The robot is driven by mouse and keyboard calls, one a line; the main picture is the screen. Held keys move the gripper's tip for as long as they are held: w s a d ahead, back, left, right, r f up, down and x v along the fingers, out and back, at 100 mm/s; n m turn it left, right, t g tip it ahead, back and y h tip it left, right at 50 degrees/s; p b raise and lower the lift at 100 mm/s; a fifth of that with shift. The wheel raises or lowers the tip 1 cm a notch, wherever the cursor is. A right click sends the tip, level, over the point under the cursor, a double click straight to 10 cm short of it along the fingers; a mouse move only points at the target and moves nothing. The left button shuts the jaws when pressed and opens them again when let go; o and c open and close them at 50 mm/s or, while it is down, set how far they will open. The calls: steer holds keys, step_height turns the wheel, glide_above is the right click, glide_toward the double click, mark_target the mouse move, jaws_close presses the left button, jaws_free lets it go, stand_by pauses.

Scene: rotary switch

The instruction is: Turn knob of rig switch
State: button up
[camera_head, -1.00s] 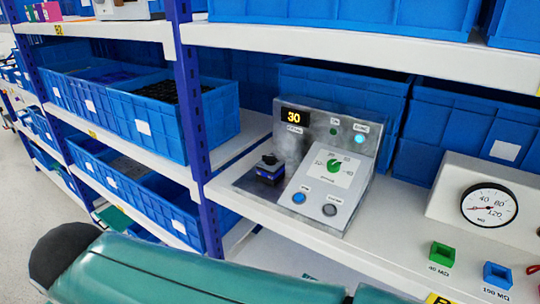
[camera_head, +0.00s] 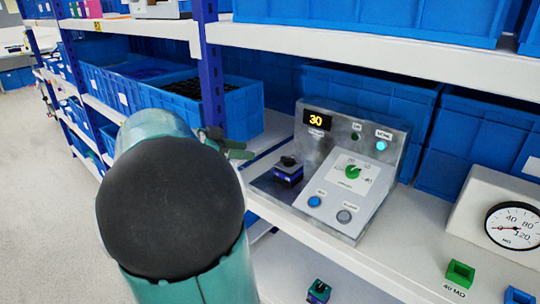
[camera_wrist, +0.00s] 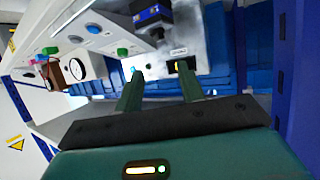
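The rig (camera_head: 380,135) is a grey metal console on the middle shelf, with a display reading 30. Its green knob (camera_head: 352,172) sits on a white dial plate. In the wrist view the console appears rotated, with a green knob (camera_wrist: 122,52) left of my fingers. My gripper (camera_wrist: 159,75) is open and empty, its two green fingers apart. One fingertip overlaps the display in that view; I cannot tell how close it is. In the head view the finger parts (camera_head: 228,145) show behind my teal arm, left of the console and apart from the knob.
A blue button (camera_head: 314,201) and a grey button (camera_head: 344,216) lie below the knob. A black-and-blue block (camera_head: 288,170) stands left of the dial. A gauge (camera_head: 512,226) and a green holder (camera_head: 460,273) are at right. Blue bins and a blue post (camera_head: 212,80) border the space.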

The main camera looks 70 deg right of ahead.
mark_target(288, 157)
steer(key=x, duration=1.2)
steer(key=shift+s+d+f, duration=0.15)
steer(key=shift+s+f, duration=0.1)
steer(key=shift+c, duration=0.2)
